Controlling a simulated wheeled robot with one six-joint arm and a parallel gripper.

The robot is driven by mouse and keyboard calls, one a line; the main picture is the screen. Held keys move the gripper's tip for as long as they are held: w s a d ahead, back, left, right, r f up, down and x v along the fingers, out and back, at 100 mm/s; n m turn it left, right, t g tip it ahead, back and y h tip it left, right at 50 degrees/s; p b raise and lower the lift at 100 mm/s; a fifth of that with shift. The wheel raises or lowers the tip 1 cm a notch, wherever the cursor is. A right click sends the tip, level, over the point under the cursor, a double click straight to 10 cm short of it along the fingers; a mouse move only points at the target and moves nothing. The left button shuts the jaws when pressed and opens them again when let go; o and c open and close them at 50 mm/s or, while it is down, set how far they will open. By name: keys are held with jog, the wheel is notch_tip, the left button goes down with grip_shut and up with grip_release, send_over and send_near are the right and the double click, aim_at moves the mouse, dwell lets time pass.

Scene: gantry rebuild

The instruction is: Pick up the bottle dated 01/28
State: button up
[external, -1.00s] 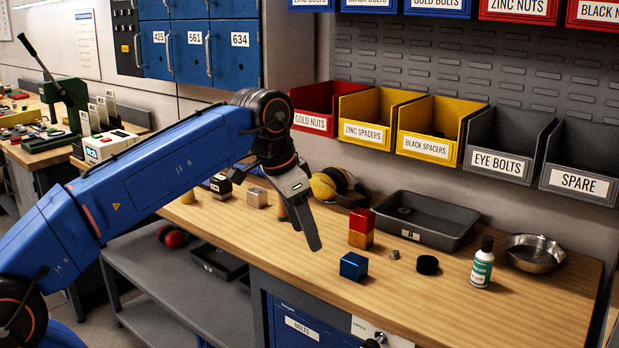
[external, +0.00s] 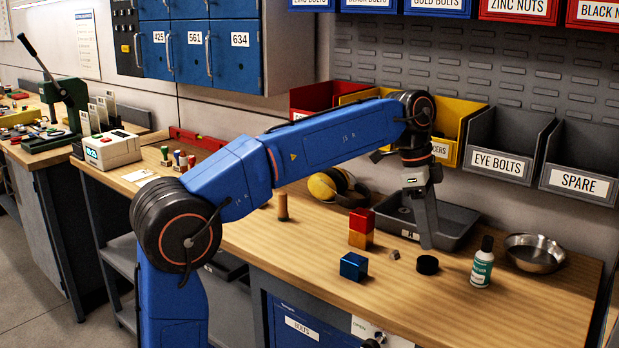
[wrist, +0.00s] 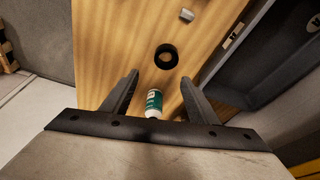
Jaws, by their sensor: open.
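A bottle (external: 482,263) with a white body, green label and dark cap stands upright on the right part of the wooden bench. I cannot read a date on it. It also shows in the wrist view (wrist: 154,103), between my fingers in the picture, its lower end cut off by the gripper body. My gripper (external: 427,246) is above the bench, left of the bottle and in front of the grey tray. In the wrist view my gripper (wrist: 160,80) is open with nothing held, its two fingers spread wide.
A black ring (external: 428,265) and a small metal nut (external: 394,254) lie left of the bottle. A metal bowl (external: 535,253) stands right of it. The grey tray (external: 470,222) is behind. Blue (external: 353,266) and red (external: 362,220) blocks are further left. The bench front is clear.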

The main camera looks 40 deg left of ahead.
jog(key=shift+m, duration=0.3)
jog(key=x, duration=0.5)
jog(key=shift+w+d+f, duration=0.1)
jog(key=shift+w+f, duration=0.25)
send_near(489, 281)
jog(key=x, duration=0.5)
jog(key=shift+w+f, duration=0.15)
jog(key=shift+w, duration=0.15)
jog(key=shift+f, duration=0.55)
jog(key=c, duration=1.1)
